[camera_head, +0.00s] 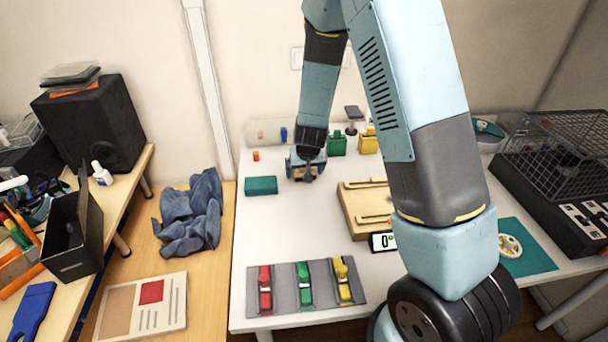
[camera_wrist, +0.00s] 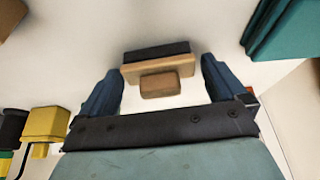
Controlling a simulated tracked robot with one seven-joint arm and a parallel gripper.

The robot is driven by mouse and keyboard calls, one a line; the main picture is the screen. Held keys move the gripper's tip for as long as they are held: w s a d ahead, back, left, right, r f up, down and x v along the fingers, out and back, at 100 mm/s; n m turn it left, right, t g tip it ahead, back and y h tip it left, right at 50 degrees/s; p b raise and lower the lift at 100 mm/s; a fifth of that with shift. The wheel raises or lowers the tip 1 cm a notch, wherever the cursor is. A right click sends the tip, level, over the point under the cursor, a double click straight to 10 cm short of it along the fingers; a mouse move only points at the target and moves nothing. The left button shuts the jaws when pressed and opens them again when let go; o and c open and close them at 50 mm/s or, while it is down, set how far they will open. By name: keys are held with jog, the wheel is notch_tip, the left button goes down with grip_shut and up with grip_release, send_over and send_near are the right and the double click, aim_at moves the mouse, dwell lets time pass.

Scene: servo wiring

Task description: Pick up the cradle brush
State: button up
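The cradle brush, a small wooden block with a dark strip along its far side and a wooden grip on top, shows in the wrist view (camera_wrist: 157,82) at the upper middle, on the white table. In the head view it is mostly hidden by my gripper (camera_head: 305,165), with a bit of tan wood showing. My gripper's two blue fingers (camera_wrist: 161,70) are spread wide in the wrist view, one on each side of the brush's width. The brush shows between and slightly beyond the fingertips. I cannot tell whether either finger touches it.
A teal box (camera_head: 261,185) lies just left of my gripper. Green (camera_head: 337,144) and yellow (camera_head: 367,141) blocks stand behind right. A wooden board (camera_head: 366,207) is to the right. A grey panel (camera_head: 284,292) with red, green and yellow pieces lies in front. White table between is clear.

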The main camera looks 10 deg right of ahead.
jog(key=c, duration=0.9)
jog(key=shift+r, duration=0.45)
notch_tip(320, 180, up, 2)
jog(key=shift+r, duration=0.1)
jog(key=shift+s+d+r, duration=0.45)
jog(key=shift+s+r, duration=1.2)
jog(key=shift+s, duration=0.6)
jog(key=shift+s+d+r, duration=0.45)
jog(key=shift+s+r, duration=1.2)
jog(key=shift+s, duration=0.6)
jog(key=shift+s+d+r, duration=0.45)
jog(key=shift+s+r, duration=1.2)
jog(key=shift+s, duration=0.6)
jog(key=shift+s, duration=0.1)
